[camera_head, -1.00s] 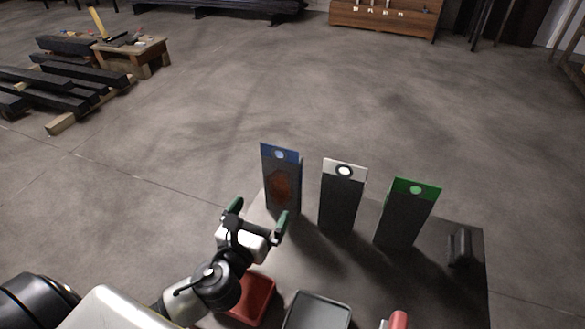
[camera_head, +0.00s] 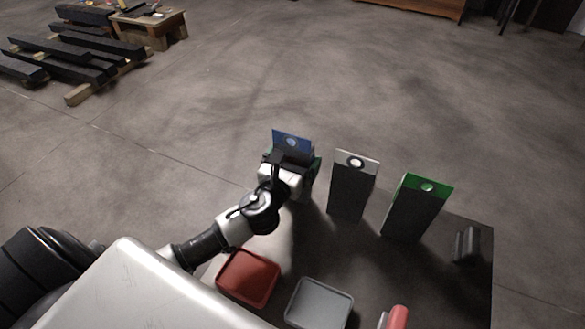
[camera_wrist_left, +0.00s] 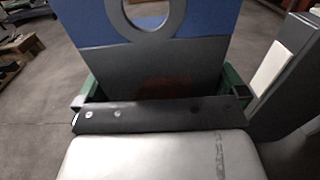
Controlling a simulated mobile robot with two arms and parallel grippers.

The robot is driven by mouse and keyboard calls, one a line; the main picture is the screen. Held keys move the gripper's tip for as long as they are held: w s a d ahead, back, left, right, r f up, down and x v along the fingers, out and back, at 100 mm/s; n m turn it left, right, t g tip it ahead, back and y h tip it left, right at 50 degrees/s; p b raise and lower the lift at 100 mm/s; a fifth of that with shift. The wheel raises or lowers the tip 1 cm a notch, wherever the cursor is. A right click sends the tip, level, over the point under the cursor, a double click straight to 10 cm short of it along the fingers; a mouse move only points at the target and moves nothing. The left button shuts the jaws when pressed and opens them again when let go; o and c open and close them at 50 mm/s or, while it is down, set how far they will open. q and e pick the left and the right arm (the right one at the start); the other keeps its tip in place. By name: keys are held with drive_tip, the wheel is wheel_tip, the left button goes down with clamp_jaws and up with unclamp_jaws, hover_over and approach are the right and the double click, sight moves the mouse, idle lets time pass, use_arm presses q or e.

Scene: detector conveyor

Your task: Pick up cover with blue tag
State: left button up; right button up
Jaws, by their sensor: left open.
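The cover with the blue tag (camera_head: 292,143) stands upright at the back left of the dark table; its blue top has a round hole. In the left wrist view the blue-tagged cover (camera_wrist_left: 155,62) fills the middle, close in front of the palm. My left gripper (camera_head: 295,170) is open, its green fingers (camera_wrist_left: 232,80) on either side of the cover's dark body. Whether they touch it I cannot tell. In the head view the gripper hides most of the cover's lower part. My right gripper is not in view.
A white-tagged cover (camera_head: 353,185) and a green-tagged cover (camera_head: 413,210) stand to the right. A red tray (camera_head: 247,278) and a grey tray (camera_head: 319,304) lie nearer. A small dark object (camera_head: 467,244) sits at the table's right, and a red object (camera_head: 395,317) at the front.

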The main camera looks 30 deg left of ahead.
use_arm(q)
drive_tip(key=shift+w, duration=0.35)
drive_tip(key=c, duration=0.9)
drive_tip(key=shift+c, duration=0.4)
drive_tip(key=shift+r, duration=0.15)
